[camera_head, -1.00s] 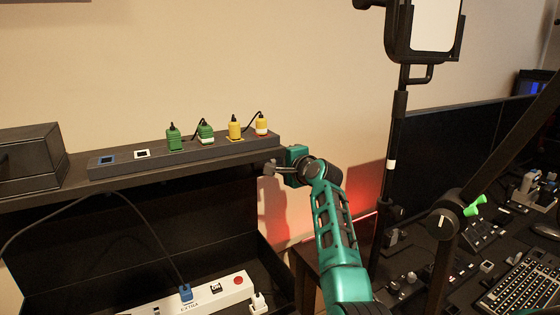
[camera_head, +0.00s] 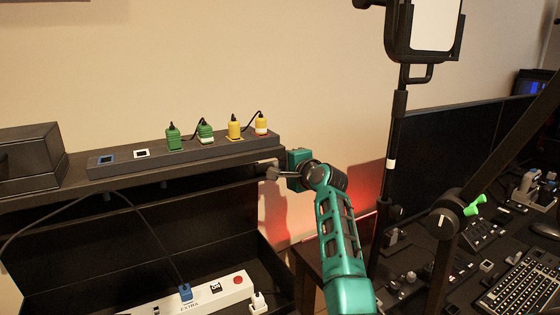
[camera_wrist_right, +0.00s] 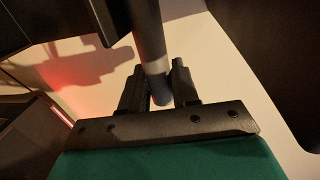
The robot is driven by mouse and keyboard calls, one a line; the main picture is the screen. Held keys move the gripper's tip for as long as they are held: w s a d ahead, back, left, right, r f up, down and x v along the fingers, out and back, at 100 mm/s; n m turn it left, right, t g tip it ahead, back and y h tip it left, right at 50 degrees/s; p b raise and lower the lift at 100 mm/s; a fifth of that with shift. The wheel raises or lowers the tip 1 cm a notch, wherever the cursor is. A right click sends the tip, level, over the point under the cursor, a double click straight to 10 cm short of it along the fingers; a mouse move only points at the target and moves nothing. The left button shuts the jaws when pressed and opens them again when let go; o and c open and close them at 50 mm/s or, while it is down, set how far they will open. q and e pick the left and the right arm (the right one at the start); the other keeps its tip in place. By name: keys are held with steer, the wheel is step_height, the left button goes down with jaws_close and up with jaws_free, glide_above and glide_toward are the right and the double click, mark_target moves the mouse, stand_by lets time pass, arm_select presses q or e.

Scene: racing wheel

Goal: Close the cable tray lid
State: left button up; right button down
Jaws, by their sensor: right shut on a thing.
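The cable tray (camera_head: 272,268) is a black open box below the shelf. Its black lid (camera_head: 130,240) stands raised at the back, tilted, with its upper edge a little below the shelf. My right gripper (camera_head: 272,172) is at the lid's upper right corner, by the shelf's right end. In the right wrist view, my right gripper (camera_wrist_right: 159,90) is shut on a grey round bar (camera_wrist_right: 150,45), which looks like the lid's handle. How the bar joins the lid is hidden. My left gripper is not in view.
A white power strip (camera_head: 205,292) with plugs and cables lies in the tray. A dark cable crosses in front of the lid. A socket bar (camera_head: 190,152) with green and yellow plugs sits on the shelf. A phone stand (camera_head: 401,150) rises to the right of my right arm.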

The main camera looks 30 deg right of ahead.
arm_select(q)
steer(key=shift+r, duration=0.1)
arm_select(e)
steer(key=s+f, duration=0.8)
steer(key=s, duration=0.3)
steer(key=shift+s+a, duration=0.3)
steer(key=shift+a, duration=0.1)
